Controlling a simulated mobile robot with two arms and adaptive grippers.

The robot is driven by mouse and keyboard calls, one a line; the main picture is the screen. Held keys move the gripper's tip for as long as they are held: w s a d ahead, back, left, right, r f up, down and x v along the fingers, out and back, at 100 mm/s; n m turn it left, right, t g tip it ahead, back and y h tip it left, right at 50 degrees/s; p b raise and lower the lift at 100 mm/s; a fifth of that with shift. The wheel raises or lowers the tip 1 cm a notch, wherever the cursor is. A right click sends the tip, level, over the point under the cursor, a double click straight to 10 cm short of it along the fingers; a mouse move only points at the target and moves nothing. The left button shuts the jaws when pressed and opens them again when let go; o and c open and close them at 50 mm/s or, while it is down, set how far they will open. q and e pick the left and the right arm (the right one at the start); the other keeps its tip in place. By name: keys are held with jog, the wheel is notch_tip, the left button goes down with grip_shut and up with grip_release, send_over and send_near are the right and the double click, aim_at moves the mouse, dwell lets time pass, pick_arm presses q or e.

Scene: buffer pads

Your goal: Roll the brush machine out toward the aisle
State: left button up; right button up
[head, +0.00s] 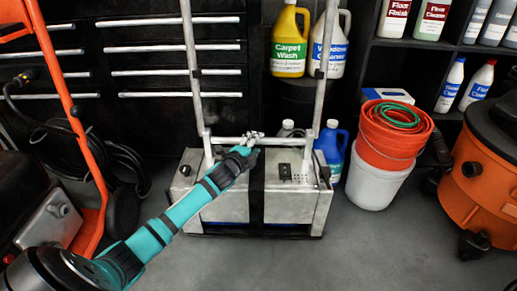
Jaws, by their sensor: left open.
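The brush machine (293,205) is a silver metal box with a dark band over its middle and a tall tubular handle rising from its top. It stands upright on the grey floor in front of the black drawers. My left arm reaches in from the lower left across the machine's front. My left gripper (251,137) is open at the handle's low crossbar, just above the box top. I cannot tell whether its fingers touch the bar. My right gripper is out of view.
An orange bucket (391,150) in a white bucket (376,184) stands close on the right, with an orange vacuum (486,165) beyond. A blue jug (333,148) sits behind the machine. An orange-framed cart (77,137) and black hose (122,160) are left. Floor in front is clear.

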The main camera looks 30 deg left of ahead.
pick_arm(q)
jog(key=shift+b+x, duration=0.6)
jog(key=shift+x, duration=0.95)
grip_shut()
jog(key=shift+f, duration=0.1)
